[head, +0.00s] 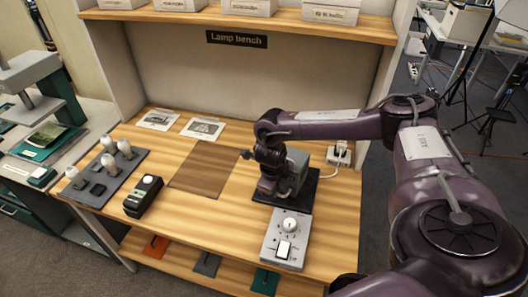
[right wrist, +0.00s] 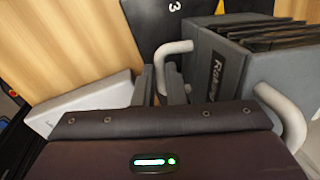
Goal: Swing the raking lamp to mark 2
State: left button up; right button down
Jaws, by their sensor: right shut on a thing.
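The raking lamp (head: 297,168) is a dark grey ribbed housing on a black base plate (head: 310,190) on the bench. In the right wrist view the lamp (right wrist: 215,65) shows its label, dark fins and pale bar handles on both sides. A white 3 is on the black base plate (right wrist: 165,30) beyond it. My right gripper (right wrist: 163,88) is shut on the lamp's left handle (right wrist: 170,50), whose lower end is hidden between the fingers. In the head view my right gripper (head: 268,183) is at the lamp's left side. Mark 2 is not visible. My left gripper is out of view.
A grey control box (head: 286,238) with knob and switch stands in front of the lamp. A power strip (head: 339,154) is behind right. Left are a brown mat (head: 205,168), a black meter (head: 143,196) and a grey bulb tray (head: 112,182). A shelf (head: 240,21) hangs above.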

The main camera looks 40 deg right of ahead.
jog(key=shift+s+d+n, duration=0.15)
jog(key=shift+s+n, duration=0.15)
jog(key=shift+n, duration=0.2)
jog(key=shift+s+d+r+n, duration=0.1)
jog(key=shift+s+d+n, duration=0.1)
jog(key=shift+s+n, duration=0.25)
jog(key=shift+n+b, duration=0.25)
jog(key=shift+b, duration=0.05)
jog(key=c, duration=1.5)
grip_release()
jog(key=shift+s, duration=0.1)
jog(key=r, duration=0.5)
jog(key=a+r+b, duration=0.1)
jog(key=r, duration=0.1)
jog(key=shift+s+a+r, duration=0.1)
jog(key=shift+s+r, duration=0.2)
jog(key=shift+s, duration=0.1)
